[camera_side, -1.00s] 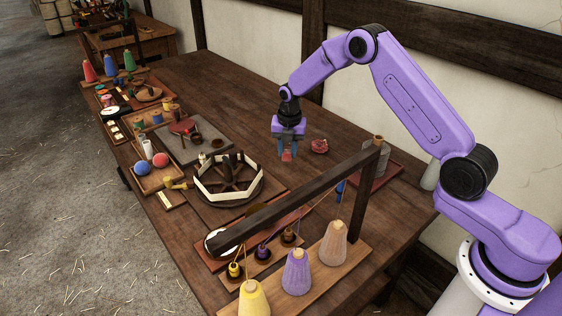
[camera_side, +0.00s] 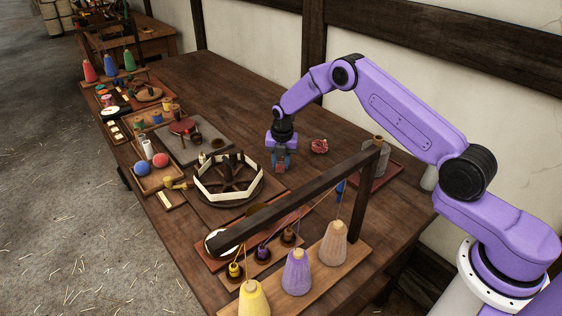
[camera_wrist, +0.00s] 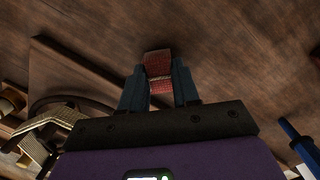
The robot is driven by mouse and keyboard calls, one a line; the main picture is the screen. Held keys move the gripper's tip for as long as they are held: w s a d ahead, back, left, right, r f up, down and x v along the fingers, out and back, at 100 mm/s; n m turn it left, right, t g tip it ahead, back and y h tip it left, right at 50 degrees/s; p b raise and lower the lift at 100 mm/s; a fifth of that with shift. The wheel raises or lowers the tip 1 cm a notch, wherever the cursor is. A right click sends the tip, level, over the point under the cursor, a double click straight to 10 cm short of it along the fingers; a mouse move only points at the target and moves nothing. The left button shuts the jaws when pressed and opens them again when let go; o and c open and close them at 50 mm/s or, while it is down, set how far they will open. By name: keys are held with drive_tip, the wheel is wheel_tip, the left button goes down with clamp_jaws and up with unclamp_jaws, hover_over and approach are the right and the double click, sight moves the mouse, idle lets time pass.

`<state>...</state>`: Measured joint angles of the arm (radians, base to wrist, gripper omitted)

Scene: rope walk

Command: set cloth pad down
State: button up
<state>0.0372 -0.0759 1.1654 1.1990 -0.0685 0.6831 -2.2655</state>
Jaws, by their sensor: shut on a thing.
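My gripper (camera_side: 281,163) is low over the bare wood between the wheel-like frame and the wall. It is shut on a red cloth pad (camera_side: 280,167), which shows small and dark between the fingers. In the wrist view the red woven pad (camera_wrist: 158,66) is pinched between the two blue-grey fingers of my gripper (camera_wrist: 160,86), with a pale band across it. It sticks out past the fingertips. I cannot tell whether the pad touches the table.
The wooden wheel frame with pale bands (camera_side: 228,180) stands just left of my gripper. A red and white bundle (camera_side: 319,146) lies to its right. A dark beam (camera_side: 300,200) on a post crosses in front, with yarn cones (camera_side: 297,272) below. The table behind is clear.

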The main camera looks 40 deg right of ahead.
sight(282, 165)
drive_tip(key=shift+f, duration=0.1)
drive_tip(key=o, duration=1)
drive_tip(key=shift+o, duration=0.2)
wheel_tip(282, 165, up, 12)
drive_tip(key=s, duration=0.1)
drive_tip(key=shift+a, duration=0.25)
drive_tip(key=shift+s, duration=0.1)
